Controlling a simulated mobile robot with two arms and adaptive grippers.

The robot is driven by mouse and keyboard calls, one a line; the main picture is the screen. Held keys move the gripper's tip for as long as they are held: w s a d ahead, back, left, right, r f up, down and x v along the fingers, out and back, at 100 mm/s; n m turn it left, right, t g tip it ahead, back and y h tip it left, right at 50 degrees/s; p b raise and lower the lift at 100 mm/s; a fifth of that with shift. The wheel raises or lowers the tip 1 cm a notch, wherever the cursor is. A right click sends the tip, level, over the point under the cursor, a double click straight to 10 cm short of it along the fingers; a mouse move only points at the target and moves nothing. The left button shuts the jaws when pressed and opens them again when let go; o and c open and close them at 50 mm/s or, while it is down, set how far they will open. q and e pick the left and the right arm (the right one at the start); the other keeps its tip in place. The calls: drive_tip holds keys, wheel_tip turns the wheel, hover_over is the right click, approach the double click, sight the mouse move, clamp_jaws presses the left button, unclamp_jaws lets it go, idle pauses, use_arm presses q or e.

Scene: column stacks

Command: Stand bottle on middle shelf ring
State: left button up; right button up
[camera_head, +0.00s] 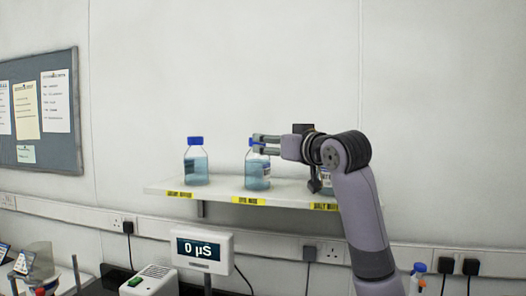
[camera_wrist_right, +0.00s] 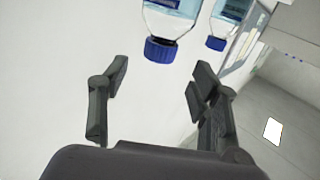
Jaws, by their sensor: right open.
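The middle bottle (camera_head: 257,172), clear with blue liquid and a blue cap, stands upright on the white wall shelf (camera_head: 225,189), above the middle yellow label (camera_head: 248,201). My right gripper (camera_head: 262,143) reaches in from the right at the height of its cap and neck. It is open. In the right wrist view the picture is turned over; the bottle's blue cap (camera_wrist_right: 160,50) lies just past the gap between the spread fingers (camera_wrist_right: 158,72), apart from both. No ring can be made out under the bottle. My left gripper is out of view.
A similar bottle (camera_head: 196,165) stands to the left on the shelf; it also shows in the right wrist view (camera_wrist_right: 217,42). A third bottle (camera_head: 327,186) at the right is mostly hidden by my right arm. Below are a display (camera_head: 203,250) and a white device (camera_head: 150,281).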

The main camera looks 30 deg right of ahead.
drive_tip(key=s+b, duration=0.1)
drive_tip(key=s, duration=0.3)
drive_tip(key=shift+a, duration=0.15)
idle(0.4)
